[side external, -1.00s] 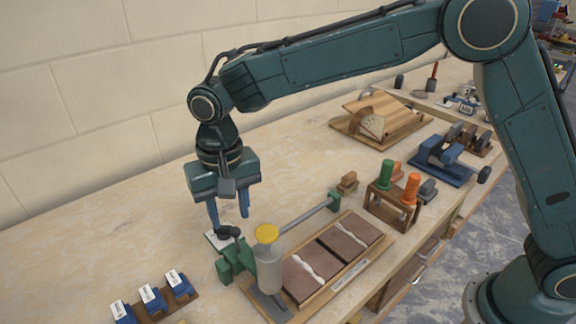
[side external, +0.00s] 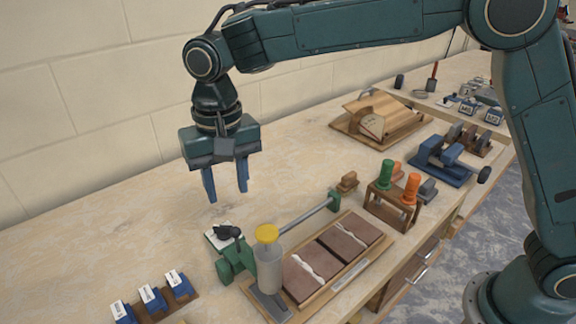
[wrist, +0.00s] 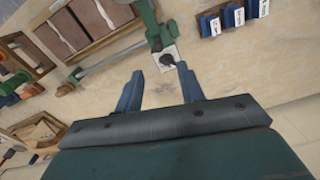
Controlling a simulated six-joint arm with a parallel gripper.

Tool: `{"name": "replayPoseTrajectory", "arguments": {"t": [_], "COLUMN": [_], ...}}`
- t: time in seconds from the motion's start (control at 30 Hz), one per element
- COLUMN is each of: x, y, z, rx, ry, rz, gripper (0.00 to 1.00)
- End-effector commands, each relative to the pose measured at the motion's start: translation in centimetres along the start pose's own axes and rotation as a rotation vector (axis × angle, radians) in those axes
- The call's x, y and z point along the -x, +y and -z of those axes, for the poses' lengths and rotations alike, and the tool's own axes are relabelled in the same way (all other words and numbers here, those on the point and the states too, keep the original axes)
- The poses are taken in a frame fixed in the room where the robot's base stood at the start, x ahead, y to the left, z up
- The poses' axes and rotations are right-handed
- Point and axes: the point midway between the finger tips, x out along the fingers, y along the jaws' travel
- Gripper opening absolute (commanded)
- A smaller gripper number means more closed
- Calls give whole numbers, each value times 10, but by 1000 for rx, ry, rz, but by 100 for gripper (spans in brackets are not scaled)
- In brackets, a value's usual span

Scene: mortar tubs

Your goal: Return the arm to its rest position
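My gripper (side external: 226,183) hangs from the arm above the wooden bench (side external: 120,250), clear of everything on it. Its two blue fingers are apart with nothing between them. In the wrist view the open fingers (wrist: 158,90) also show empty, with a small white plate and dark knob (wrist: 167,57) beyond them. That plate with the dark knob (side external: 224,235) lies on the bench below the gripper.
Blue labelled blocks (side external: 152,297) sit at front left. A rack of green and orange tubs (side external: 392,205) stands right. The back-left bench is bare.

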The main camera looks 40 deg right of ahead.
Motion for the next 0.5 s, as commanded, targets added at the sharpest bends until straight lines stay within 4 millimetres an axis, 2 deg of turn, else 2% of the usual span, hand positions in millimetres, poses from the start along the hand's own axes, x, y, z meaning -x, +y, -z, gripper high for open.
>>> {"name": "replayPoseTrajectory", "arguments": {"t": [0.27,0.5], "x": [28,61], "y": [38,93], "z": [-2,-14], "rx": [13,38], "ry": [36,92], "rz": [29,62], "gripper": [38,38]}}
